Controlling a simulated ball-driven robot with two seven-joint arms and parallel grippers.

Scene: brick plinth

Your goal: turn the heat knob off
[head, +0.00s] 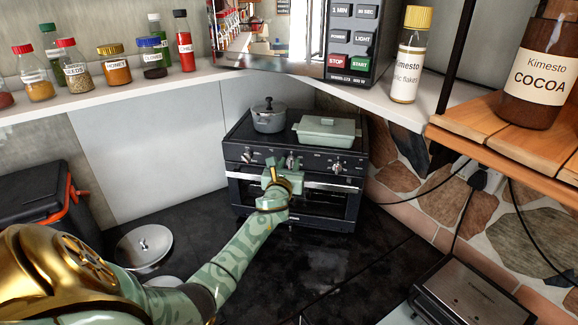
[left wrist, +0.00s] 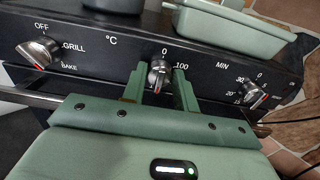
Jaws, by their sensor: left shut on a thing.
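The black oven (head: 290,205) stands at the back centre with three knobs along its front panel. The heat knob (left wrist: 158,75) is the middle one, under the °C, 0 and 100 markings in the left wrist view. Its red mark points down, away from the 0 at the top. My left gripper (head: 281,168) is at the panel in the head view, its green fingers on either side of this knob and shut on it. The fingers partly cover the knob and some of the dial. My right gripper is not in view.
The GRILL/BAKE knob (left wrist: 38,53) is to the left and the MIN timer knob (left wrist: 255,96) to the right. The oven handle (left wrist: 30,97) runs below. A grey pot (head: 269,116) and a green lidded dish (head: 327,130) stand on the cooktop.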

